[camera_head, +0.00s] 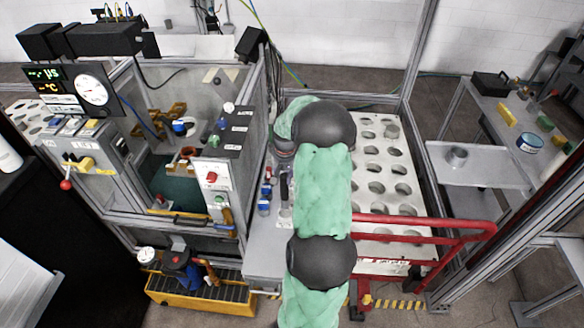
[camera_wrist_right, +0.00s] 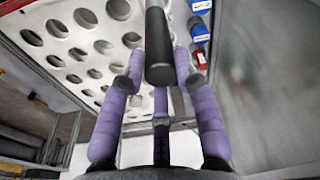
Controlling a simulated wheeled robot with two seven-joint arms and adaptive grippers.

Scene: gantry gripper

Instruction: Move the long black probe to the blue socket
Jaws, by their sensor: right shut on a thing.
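My right gripper (camera_wrist_right: 160,78) has its purple fingers closed around a long black probe (camera_wrist_right: 157,45). The probe's round dark end faces the wrist camera. In the head view, my green-sleeved right arm covers most of the gripper, and a dark upright piece that looks like the probe (camera_head: 284,187) shows just left of the arm. Blue sockets (camera_wrist_right: 197,22) stand close to the right of the probe in the wrist view, with a red one (camera_wrist_right: 201,58) beside them. In the head view, small blue sockets (camera_head: 264,207) sit on the grey ledge left of the arm. My left gripper is not in view.
A white plate with round holes (camera_head: 385,165) lies right of the arm. A red rail (camera_head: 430,222) crosses in front of it. A framed machine cabinet (camera_head: 218,190) with buttons stands to the left. A metal side table (camera_head: 480,172) is at the right.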

